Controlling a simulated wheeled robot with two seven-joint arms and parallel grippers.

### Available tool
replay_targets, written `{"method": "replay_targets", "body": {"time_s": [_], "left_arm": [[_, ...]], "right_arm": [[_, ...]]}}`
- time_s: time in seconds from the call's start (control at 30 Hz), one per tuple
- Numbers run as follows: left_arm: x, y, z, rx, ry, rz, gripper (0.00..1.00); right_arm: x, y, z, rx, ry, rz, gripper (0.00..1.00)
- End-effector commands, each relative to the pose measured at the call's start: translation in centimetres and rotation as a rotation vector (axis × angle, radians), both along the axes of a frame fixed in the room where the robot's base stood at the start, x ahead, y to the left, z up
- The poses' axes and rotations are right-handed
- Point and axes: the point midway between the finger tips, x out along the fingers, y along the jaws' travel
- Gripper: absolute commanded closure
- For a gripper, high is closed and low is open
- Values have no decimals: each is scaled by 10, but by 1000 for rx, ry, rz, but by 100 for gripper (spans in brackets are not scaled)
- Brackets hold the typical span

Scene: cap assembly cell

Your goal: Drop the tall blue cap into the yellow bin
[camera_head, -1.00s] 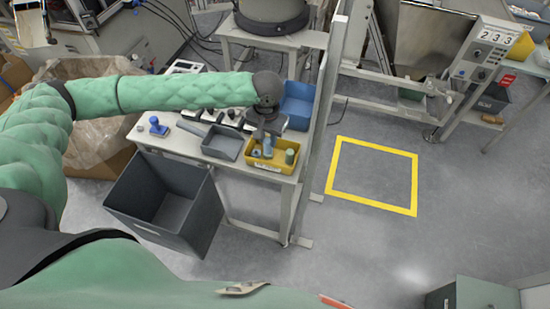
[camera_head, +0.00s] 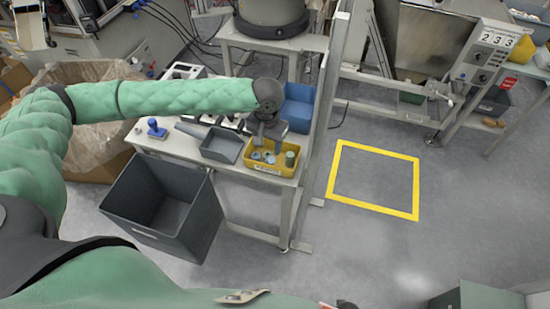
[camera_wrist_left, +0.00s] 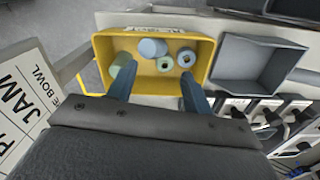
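The yellow bin (camera_head: 283,171) stands at the table's front right corner, and it also shows in the left wrist view (camera_wrist_left: 212,68). In it are several caps: a blue one (camera_wrist_left: 152,48) near the labelled wall, a pale blue-green one (camera_wrist_left: 186,58), a low ring-like one (camera_wrist_left: 165,64) and a green one (camera_wrist_left: 121,62). The blue cap looks tall and tilted, and is not held. My left gripper (camera_wrist_left: 158,88) is open and empty, its two blue fingers apart at the bin's edge. In the head view my left gripper (camera_head: 266,139) is above the back of the bin. My right gripper is not seen.
A grey tray (camera_head: 222,148) sits left of the yellow bin, and a blue bin (camera_head: 299,108) is behind it. A blue knobbed part (camera_head: 156,129) stands on the table's left. A large dark crate (camera_head: 155,235) is on the floor in front. A metal post rises to the right.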

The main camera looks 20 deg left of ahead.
Motion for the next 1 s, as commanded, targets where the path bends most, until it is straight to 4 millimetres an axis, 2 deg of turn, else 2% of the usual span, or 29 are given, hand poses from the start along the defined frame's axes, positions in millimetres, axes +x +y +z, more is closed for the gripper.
{"method": "replay_targets", "body": {"time_s": [0.37, 0.5, 0.8, 1.0], "left_arm": [[0, 0, 7, -1, -1, 0, 50], [0, 0, 25, -2, -3, -1, 50], [1, 0, 67, -1, -1, -1, 50], [0, 0, 77, 0, 0, 0, 50]], "right_arm": [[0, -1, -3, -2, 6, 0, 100], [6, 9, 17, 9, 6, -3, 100], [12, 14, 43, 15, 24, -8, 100], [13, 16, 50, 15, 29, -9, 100]]}}
